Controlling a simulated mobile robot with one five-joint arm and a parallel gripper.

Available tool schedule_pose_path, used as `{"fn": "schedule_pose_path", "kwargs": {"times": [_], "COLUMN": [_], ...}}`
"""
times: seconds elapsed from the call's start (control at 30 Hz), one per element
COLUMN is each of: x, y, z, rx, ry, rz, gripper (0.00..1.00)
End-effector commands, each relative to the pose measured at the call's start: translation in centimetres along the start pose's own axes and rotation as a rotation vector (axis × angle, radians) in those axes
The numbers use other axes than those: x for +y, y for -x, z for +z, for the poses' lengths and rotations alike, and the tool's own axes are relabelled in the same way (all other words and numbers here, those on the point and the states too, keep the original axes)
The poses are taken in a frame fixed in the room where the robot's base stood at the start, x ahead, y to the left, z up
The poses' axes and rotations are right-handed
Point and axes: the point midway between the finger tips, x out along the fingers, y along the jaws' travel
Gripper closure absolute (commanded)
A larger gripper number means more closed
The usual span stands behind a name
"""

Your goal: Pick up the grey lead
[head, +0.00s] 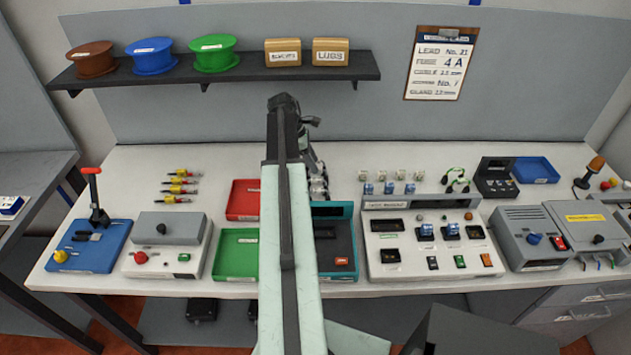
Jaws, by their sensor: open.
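I cannot make out a grey lead for certain in the head view. Looped leads with green (456,178) stand behind the wide test panel, right of centre. Short wire ends (598,263) show at the front of the grey unit at the far right; their colours are too small to tell surely. My gripper (318,190) is low over the back middle of the bench, just right of my arm link. It is open; its fingertips are small and partly hidden, and I see nothing held.
A red tray (243,200) and green tray (236,254) lie left of my arm. A teal-edged unit (336,242) and wide test panel (428,238) stand right. A blue tray (536,170) is at the back right. A shelf (225,76) with spools hangs above.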

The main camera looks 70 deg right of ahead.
Motion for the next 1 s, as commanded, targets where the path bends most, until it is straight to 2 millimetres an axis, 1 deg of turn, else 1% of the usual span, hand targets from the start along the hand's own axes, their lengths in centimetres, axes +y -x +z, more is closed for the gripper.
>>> {"fn": "schedule_pose_path", "kwargs": {"times": [0.03, 0.13, 0.27, 0.37, 0.6, 0.63, 0.7, 0.87, 0.9, 0.97, 1.0], "x": [0.0, 0.0, 0.0, 0.0, 0.1, 0.1, 0.1, 0.1, 0.1, 0.1, 0.1], "y": [-1.1, -2.4, -2.5, -3.2, -7.4, -7.7, -7.9, -7.6, -7.6, -7.6, -7.6], "z": [-0.1, -0.1, 0.1, 0.0, -0.2, -0.2, -0.1, 0.1, 0.1, 0.1, 0.1], "rx": [0.000, 0.000, 0.001, 0.001, 0.001, 0.001, 0.001, 0.001, 0.001, 0.001, 0.001], "ry": [-0.002, -0.003, -0.004, -0.005, -0.007, -0.007, -0.006, -0.006, -0.006, -0.007, -0.007], "rz": [0.000, 0.000, 0.000, -0.001, -0.001, -0.001, -0.001, -0.001, -0.001, -0.001, -0.001], "gripper": [0.56, 0.56, 0.56, 0.56, 0.56, 0.56, 0.56, 0.56, 0.59, 0.76, 0.87]}}
